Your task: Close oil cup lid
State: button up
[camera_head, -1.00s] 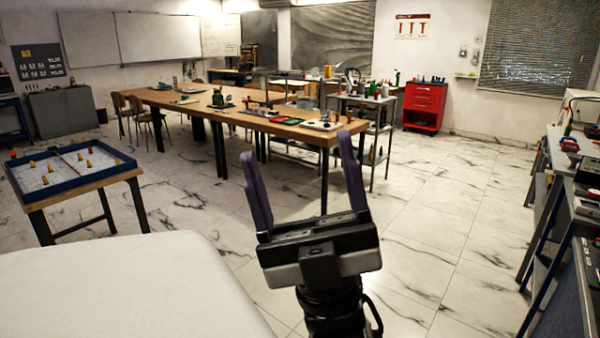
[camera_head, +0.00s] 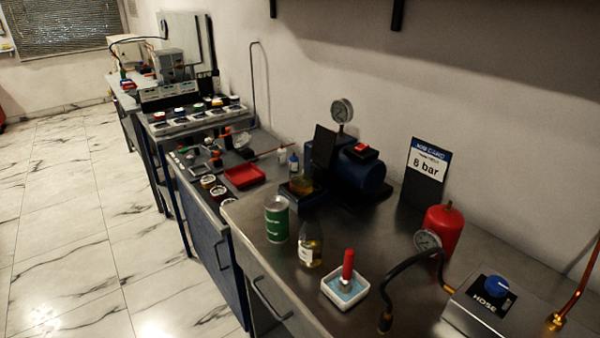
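A small cup with amber oil (camera_head: 301,186) sits at the left of a dark blue pump unit (camera_head: 362,178) on the metal bench. A dark flat plate (camera_head: 322,147) stands up, slightly tilted, just above and behind the cup. It looks like the cup's lid, raised, but I cannot make out a hinge. The cup's opening shows uncovered. My gripper is not in the current view.
A green-labelled can (camera_head: 277,219), an oil bottle (camera_head: 310,245) and a white tray (camera_head: 345,292) with a red-handled tool stand in front of the pump. A pressure gauge (camera_head: 342,110), a job card (camera_head: 427,160) and a red bottle (camera_head: 444,228) are nearby. Floor at left is clear.

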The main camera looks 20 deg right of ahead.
aim_at(324, 139)
jog(key=i+j, duration=0.6)
jog(key=i+l+z, duration=0.1)
jog(key=i, duration=0.25)
